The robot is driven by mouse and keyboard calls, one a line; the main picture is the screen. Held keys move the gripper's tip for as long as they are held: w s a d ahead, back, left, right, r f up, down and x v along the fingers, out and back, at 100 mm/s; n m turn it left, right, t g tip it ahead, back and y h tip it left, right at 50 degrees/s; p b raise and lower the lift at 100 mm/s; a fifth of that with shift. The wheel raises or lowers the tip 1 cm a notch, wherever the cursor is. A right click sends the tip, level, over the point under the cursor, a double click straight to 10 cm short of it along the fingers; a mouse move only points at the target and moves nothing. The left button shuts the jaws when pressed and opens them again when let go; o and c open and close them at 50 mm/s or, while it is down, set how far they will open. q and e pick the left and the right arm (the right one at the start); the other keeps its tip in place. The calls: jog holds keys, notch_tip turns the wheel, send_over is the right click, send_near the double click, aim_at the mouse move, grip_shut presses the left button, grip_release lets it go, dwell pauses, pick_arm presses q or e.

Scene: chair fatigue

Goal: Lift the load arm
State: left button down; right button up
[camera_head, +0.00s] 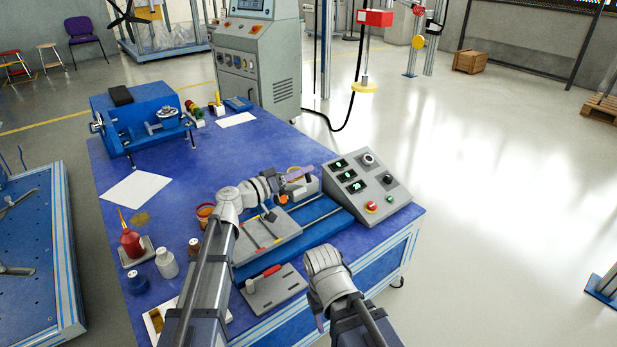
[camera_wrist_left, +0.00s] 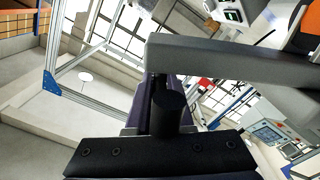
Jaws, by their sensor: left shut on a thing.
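My left gripper (camera_head: 298,174) reaches over the far end of the bench fixture, beside the sloped control box. In the left wrist view a long dark grey bar, which looks like the load arm (camera_wrist_left: 235,72), crosses the upper right. A short black cylinder (camera_wrist_left: 168,110) stands between my purple fingers below the bar, and the gripper is shut on it; it looks like the arm's handle. In the head view my gripper and forearm hide most of the arm. My right gripper (camera_head: 319,318) hangs low at the table's front edge; its jaw opening is not clear.
The sloped control box (camera_head: 366,187) with a red button stands close right of my left gripper. A blue machine (camera_head: 140,115) stands at the table's far left. Bottles, including a red one (camera_head: 131,240), stand left of my forearm.

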pick_arm(q)
jog(key=w+a+r+n+p, duration=0.4)
jog(key=w+a+r+p, duration=0.1)
jog(key=w, duration=0.3)
jog(key=w+a+r+n+p, duration=0.4)
jog(key=w+a+r+p, duration=0.1)
jog(key=w, duration=0.4)
jog(key=shift+a+r+n, duration=0.3)
jog(key=shift+a+r, duration=0.5)
jog(key=shift+a, duration=0.35)
jog(key=c, duration=0.8)
grip_release()
jog(key=shift+s, duration=0.1)
